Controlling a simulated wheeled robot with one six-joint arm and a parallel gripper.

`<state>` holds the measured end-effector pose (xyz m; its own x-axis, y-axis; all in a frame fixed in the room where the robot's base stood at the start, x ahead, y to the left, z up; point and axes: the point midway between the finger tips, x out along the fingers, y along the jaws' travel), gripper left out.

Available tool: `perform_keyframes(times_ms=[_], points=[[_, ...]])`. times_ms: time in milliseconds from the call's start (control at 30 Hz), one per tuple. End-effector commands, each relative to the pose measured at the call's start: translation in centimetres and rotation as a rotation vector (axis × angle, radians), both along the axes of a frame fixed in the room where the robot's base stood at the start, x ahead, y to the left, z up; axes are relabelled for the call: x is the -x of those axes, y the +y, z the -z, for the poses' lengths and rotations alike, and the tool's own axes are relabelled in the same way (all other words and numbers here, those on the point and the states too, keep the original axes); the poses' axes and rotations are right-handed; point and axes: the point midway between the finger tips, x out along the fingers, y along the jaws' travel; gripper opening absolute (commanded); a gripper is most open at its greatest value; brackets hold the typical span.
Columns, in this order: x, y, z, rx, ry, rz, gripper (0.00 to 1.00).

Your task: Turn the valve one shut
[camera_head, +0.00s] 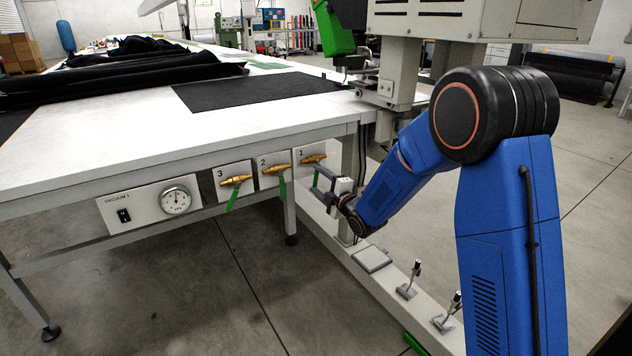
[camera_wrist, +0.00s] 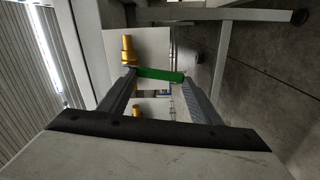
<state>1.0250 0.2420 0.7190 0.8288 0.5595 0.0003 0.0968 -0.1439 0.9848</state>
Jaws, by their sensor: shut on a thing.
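Valve one is a brass valve (camera_head: 313,158) on the white plate marked 1 under the table's front edge, rightmost of the row. Its green handle (camera_head: 316,178) hangs down, partly hidden by my gripper (camera_head: 322,194). In the wrist view the green handle (camera_wrist: 160,75) lies across the gap between my two grey fingers, at their tips. My gripper (camera_wrist: 158,79) is shut on this handle. Brass parts (camera_wrist: 128,50) show beside it. The exact finger contact is hard to see.
Valve two (camera_head: 275,168) and valve three (camera_head: 236,180) sit to the left, their green handles hanging down. A vacuum panel with a gauge (camera_head: 175,200) is further left. A table leg (camera_head: 289,210) stands below valve two. A floor rail (camera_head: 385,280) with small clamps runs under my arm.

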Motion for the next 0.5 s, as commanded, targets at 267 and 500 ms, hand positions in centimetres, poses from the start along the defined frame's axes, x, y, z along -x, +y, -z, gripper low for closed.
perform_keyframes(times_ms=[267, 500], points=[[-0.17, -0.38, 0.34, 0.081, -0.05, -0.002, 0.18], [-0.23, -0.46, 0.37, 0.099, -0.062, -0.002, 0.18]])
